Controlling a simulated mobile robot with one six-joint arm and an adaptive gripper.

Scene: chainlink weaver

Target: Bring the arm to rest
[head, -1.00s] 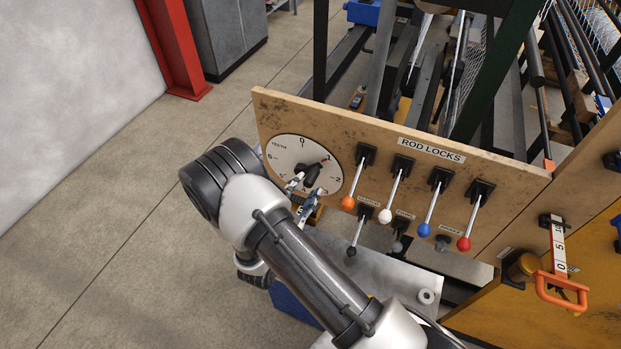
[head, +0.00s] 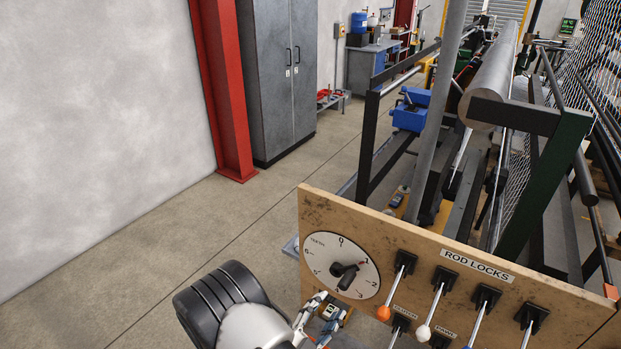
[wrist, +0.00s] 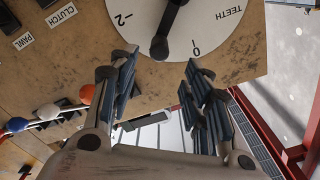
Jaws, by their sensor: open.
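My gripper (wrist: 161,64) is open and empty in the wrist view, its two fingers well apart. In the head view it (head: 322,312) is at the bottom, just below the dial. The white TEETH dial (head: 325,250) with its black knob (head: 345,272) is on the tan panel. The knob also shows at the top of the wrist view (wrist: 168,28), beyond the fingertips and not between them. My arm is partly cut off by the lower edge of the head view.
The panel (head: 400,232) carries several rod-lock levers, including an orange-knobbed one (head: 384,313) and a white-knobbed one (head: 424,332), right of my gripper. Machine frame bars (head: 540,185) rise behind. A red column (head: 222,100) and grey cabinet (head: 275,80) stand back left. Floor at left is clear.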

